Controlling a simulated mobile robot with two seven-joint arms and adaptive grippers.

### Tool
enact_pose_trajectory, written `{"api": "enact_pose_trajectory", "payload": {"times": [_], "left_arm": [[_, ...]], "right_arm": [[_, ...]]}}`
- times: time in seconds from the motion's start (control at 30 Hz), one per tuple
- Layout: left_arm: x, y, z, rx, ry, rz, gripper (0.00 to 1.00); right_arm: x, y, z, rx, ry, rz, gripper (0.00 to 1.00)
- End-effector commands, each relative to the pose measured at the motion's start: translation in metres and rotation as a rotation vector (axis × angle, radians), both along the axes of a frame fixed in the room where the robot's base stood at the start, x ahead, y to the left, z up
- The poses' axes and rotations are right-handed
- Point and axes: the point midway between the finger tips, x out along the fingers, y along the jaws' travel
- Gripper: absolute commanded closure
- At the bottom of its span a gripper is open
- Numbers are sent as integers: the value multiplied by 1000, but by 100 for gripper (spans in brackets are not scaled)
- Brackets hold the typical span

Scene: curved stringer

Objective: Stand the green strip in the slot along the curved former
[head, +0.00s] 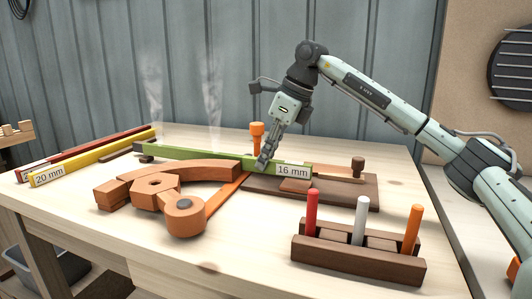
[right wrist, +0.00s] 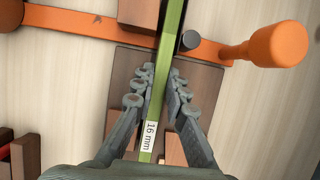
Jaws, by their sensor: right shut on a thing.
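The green strip (head: 205,154), labelled 16 mm, is long, thin and straight. It stands on edge behind the curved former (head: 185,180), an orange-brown wooden arc. My right gripper (head: 265,162) is shut on the strip near its labelled end, above the dark brown base (head: 345,190). In the right wrist view the fingers (right wrist: 160,82) sit on both sides of the green strip (right wrist: 168,50), which runs between wooden blocks. I cannot tell whether its lower edge is down in the slot. My left gripper is out of view.
An orange-handled lever (right wrist: 275,45) crosses near the strip. A yellow 20 mm strip (head: 95,160) and a red strip (head: 85,151) lie at the left. A dark rack (head: 358,255) with red, white and orange pegs stands at the front right. The table's front middle is clear.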

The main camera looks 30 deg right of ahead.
Motion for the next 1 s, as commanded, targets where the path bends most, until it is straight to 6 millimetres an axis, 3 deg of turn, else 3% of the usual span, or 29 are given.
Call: {"api": "enact_pose_trajectory", "payload": {"times": [0.8,0.83,1.0], "left_arm": [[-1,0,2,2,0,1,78],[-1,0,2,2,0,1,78],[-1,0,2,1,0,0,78]], "right_arm": [[0,0,-6,1,-2,0,100],[0,0,-5,1,-3,1,85],[0,0,-6,1,-2,0,63]]}}
